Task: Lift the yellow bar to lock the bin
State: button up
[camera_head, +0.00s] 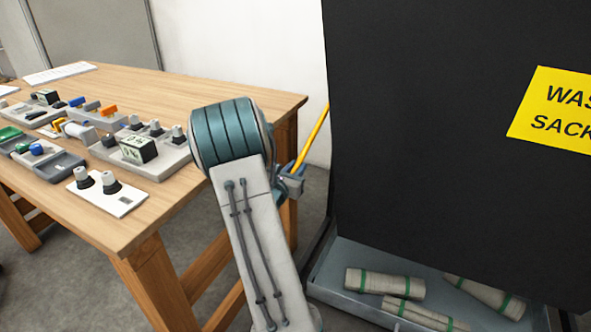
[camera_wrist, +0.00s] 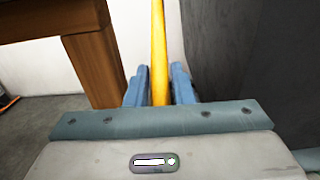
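The yellow bar (camera_head: 313,137) slants up and right from my gripper beside the left edge of the black bin (camera_head: 430,150). Its upper end passes behind the bin panel. In the wrist view the yellow bar (camera_wrist: 159,45) runs down between the two blue fingers of my gripper (camera_wrist: 159,88). The fingers sit close against both sides of the bar, and my gripper looks shut on it. In the head view my gripper (camera_head: 292,180) is partly hidden behind my arm. The lower end of the bar is hidden.
A wooden table (camera_head: 200,95) with several trays and small parts stands at left, near my arm. Rolled sacks with green bands (camera_head: 385,283) lie in the bin's low grey tray (camera_head: 335,262). A yellow sign (camera_head: 560,112) is on the bin's front.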

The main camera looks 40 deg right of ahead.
dwell(0.5)
jog(key=shift+s+a+r+p, duration=0.1)
jog(key=shift+a+r+p, duration=0.2)
jog(key=shift+r+p, duration=0.65)
jog(key=shift+s+a+r+p, duration=0.25)
jog(key=shift+r+p, duration=0.35)
jog(key=shift+r, duration=0.7)
jog(key=shift+a+r+p, duration=0.35)
jog(key=shift+r+p, duration=0.45)
jog(key=shift+r, duration=0.3)
jog(key=shift+w+d+r+p, duration=0.1)
jog(key=shift+d+r+p, duration=0.1)
jog(key=shift+r+p, duration=2.6)
jog(key=shift+w+d+r+p, duration=0.1)
jog(key=shift+d+r+p, duration=0.15)
jog(key=shift+r+p, duration=2.6)
jog(key=shift+w+d+r+p, duration=0.15)
jog(key=shift+r+p, duration=0.85)
jog(key=shift+r, duration=3.55)
jog(key=o, duration=1)
jog(key=shift+s, duration=0.1)
jog(key=v, duration=1.3)
jog(key=shift+f, duration=0.1)
